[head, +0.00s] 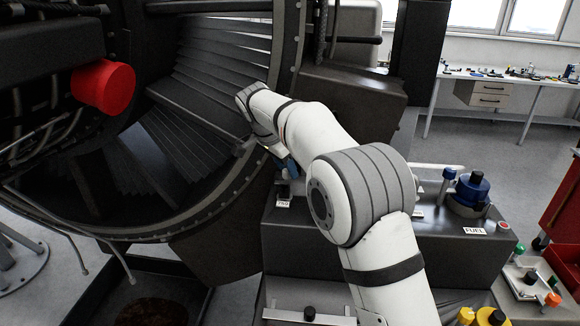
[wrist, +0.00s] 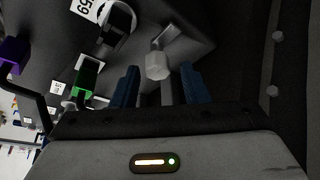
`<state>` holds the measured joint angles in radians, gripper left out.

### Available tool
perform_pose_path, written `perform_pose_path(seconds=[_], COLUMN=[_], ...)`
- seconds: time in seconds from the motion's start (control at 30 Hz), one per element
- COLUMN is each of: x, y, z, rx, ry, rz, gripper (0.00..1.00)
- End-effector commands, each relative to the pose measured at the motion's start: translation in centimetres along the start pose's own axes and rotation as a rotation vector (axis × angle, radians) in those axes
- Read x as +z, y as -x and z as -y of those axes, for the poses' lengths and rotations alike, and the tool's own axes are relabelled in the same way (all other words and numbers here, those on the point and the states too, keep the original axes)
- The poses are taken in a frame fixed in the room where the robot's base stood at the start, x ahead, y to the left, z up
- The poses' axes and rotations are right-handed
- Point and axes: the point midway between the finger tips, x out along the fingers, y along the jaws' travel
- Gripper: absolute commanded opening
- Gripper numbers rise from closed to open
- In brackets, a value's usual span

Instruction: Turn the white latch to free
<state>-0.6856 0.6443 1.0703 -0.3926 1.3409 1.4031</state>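In the wrist view, a pale, whitish piece with a faceted end (wrist: 157,65) sits on a dark surface, with a short grey arm running up and right from it; it looks like the white latch. My gripper (wrist: 158,76) is open, with its two blue fingers apart on either side of the faceted end. I see a gap at each side and cannot tell how deep the fingers reach. In the head view my arm hides the latch and most of my gripper (head: 287,170); only a bit of blue shows beside the dark housing.
A black loop-shaped handle (wrist: 118,22), a green block (wrist: 88,78) and a purple block (wrist: 14,53) lie left of the fingers. A dark curved wall with bolts (wrist: 275,90) rises at right. The head view shows the engine ring (head: 292,60) and a red cylinder (head: 103,86).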

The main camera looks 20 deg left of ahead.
Motion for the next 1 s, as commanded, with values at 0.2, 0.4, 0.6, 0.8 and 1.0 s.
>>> perform_pose_path(seconds=[0.2, 0.4, 0.6, 0.8, 1.0], x=[0.1, 0.1, 0.1, 0.0, 0.0], y=[-0.1, 1.1, 4.5, 7.1, 7.8], z=[0.0, 0.1, 0.1, 0.1, 0.1], rx=[0.002, 0.001, -0.001, -0.001, 0.002], ry=[0.002, 0.001, 0.001, 0.001, 0.001], rz=[0.001, 0.001, 0.000, 0.000, 0.001], gripper=[0.45, 0.45, 0.45, 0.45, 0.45])
